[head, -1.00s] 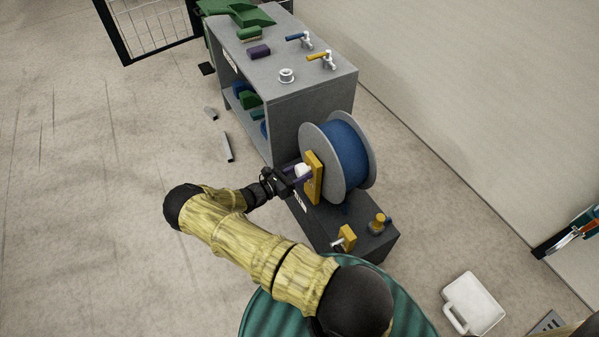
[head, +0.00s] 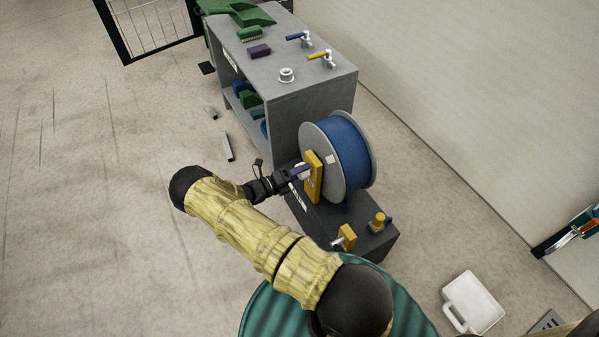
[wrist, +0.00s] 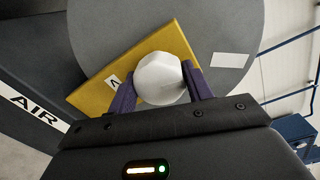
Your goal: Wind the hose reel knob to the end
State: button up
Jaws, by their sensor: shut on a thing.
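The hose reel (head: 349,150) has grey side discs and a drum of blue hose, and it stands on a dark box. A yellow crank plate (head: 314,178) sits on its left face. In the wrist view the white faceted knob (wrist: 160,78) stands out from the yellow plate (wrist: 121,72), which tilts up to the right. My gripper (head: 296,173) reaches the knob from the left. Its purple fingers (wrist: 161,88) are shut on the knob, one on each side. In the head view the knob is mostly hidden by the fingers.
A grey bench (head: 305,75) with taps stands just behind the reel. A yellow valve (head: 346,237) and a brass fitting (head: 379,222) sit on the dark box (head: 360,246) in front. A white case (head: 472,304) lies on the floor at right.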

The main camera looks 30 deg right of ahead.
jog(key=shift+n, duration=1.1)
jog(key=o, duration=1)
jog(key=shift+a, duration=0.15)
jog(key=a, duration=1.1)
jog(key=s+a+p, duration=0.1)
jog(key=a, duration=0.5)
jog(key=shift+a+r, duration=0.1)
jog(key=shift+r, duration=0.3)
